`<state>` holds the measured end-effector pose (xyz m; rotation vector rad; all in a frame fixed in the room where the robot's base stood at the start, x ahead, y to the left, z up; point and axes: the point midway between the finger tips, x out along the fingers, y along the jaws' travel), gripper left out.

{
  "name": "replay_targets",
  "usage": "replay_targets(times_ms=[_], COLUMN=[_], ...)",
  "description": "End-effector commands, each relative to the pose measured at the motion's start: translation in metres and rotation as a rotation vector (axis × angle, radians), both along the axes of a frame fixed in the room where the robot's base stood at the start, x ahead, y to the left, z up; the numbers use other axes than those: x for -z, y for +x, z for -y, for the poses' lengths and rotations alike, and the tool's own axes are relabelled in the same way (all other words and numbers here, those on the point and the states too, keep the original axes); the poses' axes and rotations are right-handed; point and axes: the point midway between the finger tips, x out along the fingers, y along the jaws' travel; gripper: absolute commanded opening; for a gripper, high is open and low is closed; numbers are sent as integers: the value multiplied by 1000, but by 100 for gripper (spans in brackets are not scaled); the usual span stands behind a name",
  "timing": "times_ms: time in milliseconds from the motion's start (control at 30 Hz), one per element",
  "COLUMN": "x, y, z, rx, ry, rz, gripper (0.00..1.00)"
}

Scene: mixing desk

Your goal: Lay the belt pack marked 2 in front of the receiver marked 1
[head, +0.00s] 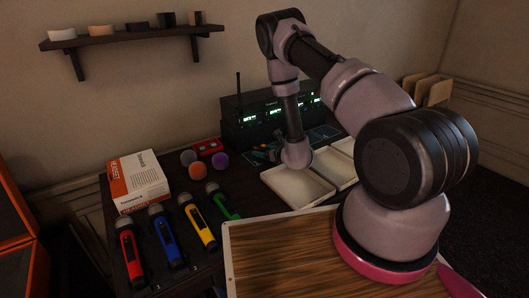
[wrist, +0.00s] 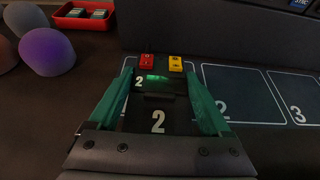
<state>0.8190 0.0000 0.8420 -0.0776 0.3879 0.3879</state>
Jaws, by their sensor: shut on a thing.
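My gripper (wrist: 158,108) is shut on the belt pack marked 2 (wrist: 157,100), its teal fingers on either side. The pack is dark, with a lit green display and white 2s; a red and a yellow piece show at its far end. It is over the leftmost visible square, beside the square marked 2 (wrist: 243,92) and the square marked 3 (wrist: 298,92). I cannot tell whether it touches the desk. The covered square's number is hidden. The black receiver rack (head: 243,128) with green displays stands just behind; no receiver number is readable. In the head view my gripper (head: 265,154) is small and dark.
White trays (head: 292,190) lie in front of the rack, below my arm. Foam balls (head: 198,171), a red tray (head: 209,147), a white and orange box (head: 139,180) and several coloured microphones (head: 166,242) stand to the left. A wooden board (head: 275,255) is in front.

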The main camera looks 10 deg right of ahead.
Motion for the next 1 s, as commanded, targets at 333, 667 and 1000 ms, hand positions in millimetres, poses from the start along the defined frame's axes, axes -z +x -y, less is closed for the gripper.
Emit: replay_targets(times_ms=[333, 667, 1000], x=[2, 10, 12], y=[0, 0, 0], z=[0, 0, 0], rx=[1, 0, 0], ry=[1, 1, 0], rz=[1, 1, 1], gripper=[19, 19, 19])
